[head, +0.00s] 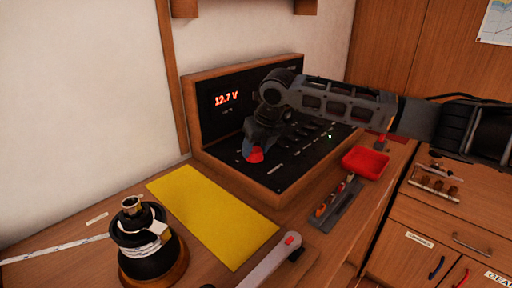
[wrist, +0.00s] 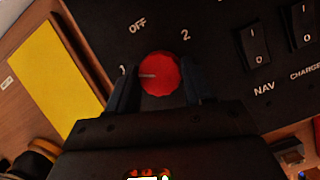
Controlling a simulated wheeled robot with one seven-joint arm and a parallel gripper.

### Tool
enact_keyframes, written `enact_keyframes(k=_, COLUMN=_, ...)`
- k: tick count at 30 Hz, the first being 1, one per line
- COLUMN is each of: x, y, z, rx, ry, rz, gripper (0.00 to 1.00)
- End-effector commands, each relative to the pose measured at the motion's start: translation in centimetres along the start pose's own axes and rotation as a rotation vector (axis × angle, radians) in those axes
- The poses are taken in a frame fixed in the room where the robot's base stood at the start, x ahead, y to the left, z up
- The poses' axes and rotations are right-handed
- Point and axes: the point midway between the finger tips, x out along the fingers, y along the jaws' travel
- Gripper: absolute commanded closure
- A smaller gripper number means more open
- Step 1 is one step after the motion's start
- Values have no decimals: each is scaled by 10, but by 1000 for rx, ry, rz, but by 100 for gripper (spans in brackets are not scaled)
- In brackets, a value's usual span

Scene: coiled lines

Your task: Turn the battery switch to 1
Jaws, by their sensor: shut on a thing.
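The battery switch is a round red knob (wrist: 160,73) on a black panel. White labels OFF (wrist: 138,26) and 2 (wrist: 185,35) show beyond it in the wrist view. A small white mark, perhaps the 1, shows at the left finger, partly hidden. A pale pointer line on the knob points left, toward that mark. My gripper (wrist: 161,85) is shut on the knob, one finger on each side. In the head view the knob (head: 256,155) shows below my gripper, at the panel's lower left.
Rocker switches (wrist: 254,44) stand right of the knob. The panel's upright face has a 12.7 V display (head: 226,99). A yellow sheet (head: 212,215), a black winch (head: 148,240), a tool tray (head: 336,205) and a red tray (head: 366,161) are on the counter around it.

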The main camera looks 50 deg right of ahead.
Motion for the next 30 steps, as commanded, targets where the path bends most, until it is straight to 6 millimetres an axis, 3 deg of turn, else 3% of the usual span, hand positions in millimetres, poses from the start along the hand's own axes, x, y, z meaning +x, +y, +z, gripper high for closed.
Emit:
enact_keyframes(k=10, x=0, y=0, z=1, rx=-3, ry=-2, rz=2, gripper=79)
enact_keyframes(k=11, x=0, y=0, z=1, rx=-3, ry=-2, rz=1, gripper=47)
enact_keyframes(k=18, x=0, y=0, z=0, rx=-2, ry=-1, rz=1, gripper=24)
enact_keyframes(k=26, x=-1, y=0, z=0, rx=-2, ry=0, rz=1, gripper=24)
enact_keyframes(k=30, x=-13, y=0, z=0, rx=-3, ry=-2, rz=2, gripper=24)
